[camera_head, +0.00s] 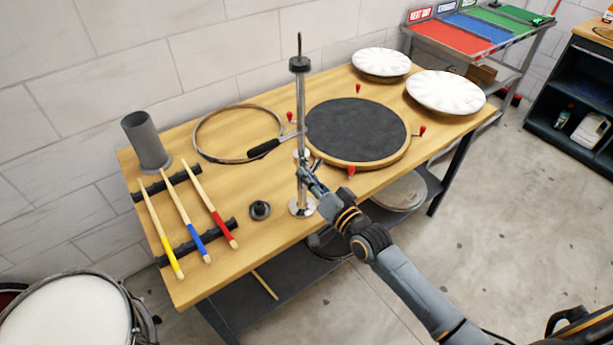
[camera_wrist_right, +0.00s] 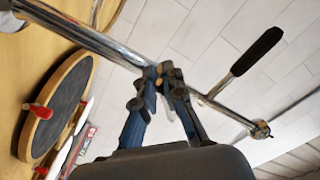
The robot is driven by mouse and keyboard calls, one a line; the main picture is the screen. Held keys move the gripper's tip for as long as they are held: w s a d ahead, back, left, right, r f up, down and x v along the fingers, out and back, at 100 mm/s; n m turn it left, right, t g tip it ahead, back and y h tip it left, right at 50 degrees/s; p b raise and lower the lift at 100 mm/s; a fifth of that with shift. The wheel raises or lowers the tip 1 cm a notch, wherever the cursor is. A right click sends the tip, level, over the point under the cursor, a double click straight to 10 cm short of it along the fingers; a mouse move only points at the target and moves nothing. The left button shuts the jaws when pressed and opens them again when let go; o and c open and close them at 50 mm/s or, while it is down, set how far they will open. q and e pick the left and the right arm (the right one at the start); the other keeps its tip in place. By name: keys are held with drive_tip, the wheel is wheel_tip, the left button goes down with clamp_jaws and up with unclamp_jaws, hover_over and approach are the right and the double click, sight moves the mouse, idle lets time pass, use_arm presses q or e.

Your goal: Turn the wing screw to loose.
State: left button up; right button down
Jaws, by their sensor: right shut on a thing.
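A chrome stand (camera_head: 301,110) rises upright from a round base at the bench's front edge. It carries a black collar near its top and a side arm with a black handle (camera_head: 263,149). In the right wrist view the pole (camera_wrist_right: 90,40) runs diagonally behind the fingers, and the black handle (camera_wrist_right: 258,51) is to their right. My right gripper (camera_head: 305,170) is at the pole's lower half, below the side arm. In the right wrist view its fingertips (camera_wrist_right: 160,76) close together at the pole, on the wing screw, which they mostly hide. My left gripper is not in view.
A round dark drum pad (camera_head: 357,130) with red-tipped clamps lies right of the stand. A hoop (camera_head: 212,120), a grey cup (camera_head: 146,141), drumsticks on a rack (camera_head: 181,207) and a small black part (camera_head: 260,210) are to the left.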

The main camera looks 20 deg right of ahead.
drive_tip(key=shift+d+f+n, duration=0.15)
drive_tip(key=shift+f+n, duration=0.05)
drive_tip(key=shift+n, duration=0.6)
drive_tip(key=c, duration=1.4)
unclamp_jaws()
drive_tip(key=shift+w, duration=0.1)
drive_tip(key=v, duration=1.2)
drive_tip(key=shift+r, duration=0.1)
